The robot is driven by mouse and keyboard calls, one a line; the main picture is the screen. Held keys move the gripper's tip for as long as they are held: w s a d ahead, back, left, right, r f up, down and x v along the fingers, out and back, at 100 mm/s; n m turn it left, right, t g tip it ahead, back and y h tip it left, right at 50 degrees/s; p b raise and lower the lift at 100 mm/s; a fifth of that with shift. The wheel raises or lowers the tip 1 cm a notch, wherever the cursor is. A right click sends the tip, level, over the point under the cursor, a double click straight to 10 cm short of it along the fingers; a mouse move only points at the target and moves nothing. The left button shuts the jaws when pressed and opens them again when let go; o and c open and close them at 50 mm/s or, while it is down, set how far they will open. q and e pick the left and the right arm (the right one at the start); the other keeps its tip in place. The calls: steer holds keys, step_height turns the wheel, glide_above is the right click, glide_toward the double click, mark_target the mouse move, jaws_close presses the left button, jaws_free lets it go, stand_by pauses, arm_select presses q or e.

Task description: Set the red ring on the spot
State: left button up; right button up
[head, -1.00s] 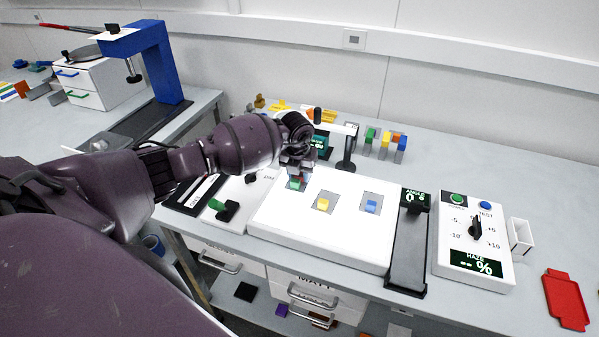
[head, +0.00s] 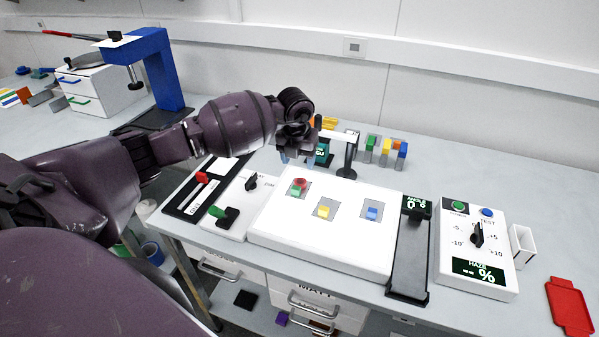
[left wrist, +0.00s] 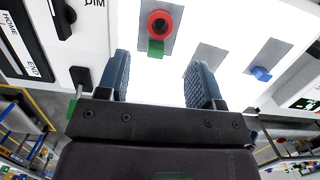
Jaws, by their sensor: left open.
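The red ring (head: 300,182) lies on the left grey square (head: 306,194) of the white light panel (head: 330,262). A green block (head: 296,190) is right beside it. In the left wrist view the ring (left wrist: 151,24) sits flat on the grey patch, with the green block (left wrist: 156,49) against its near edge. My left gripper (head: 297,157) is above and behind the ring, clear of it. In the left wrist view its fingers (left wrist: 160,80) are apart with nothing between them. My right gripper is not in view.
A black post (head: 348,157) stands behind the panel. A black angle slide (head: 409,250) and a haze box (head: 475,250) are right of it. A lever panel (head: 228,214) is left.

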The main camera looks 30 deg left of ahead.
arm_select(q)
steer(key=shift+s+r, duration=0.15)
steer(key=shift+r, duration=0.8)
steer(key=shift+s+r, duration=0.1)
steer(key=shift+r, duration=0.85)
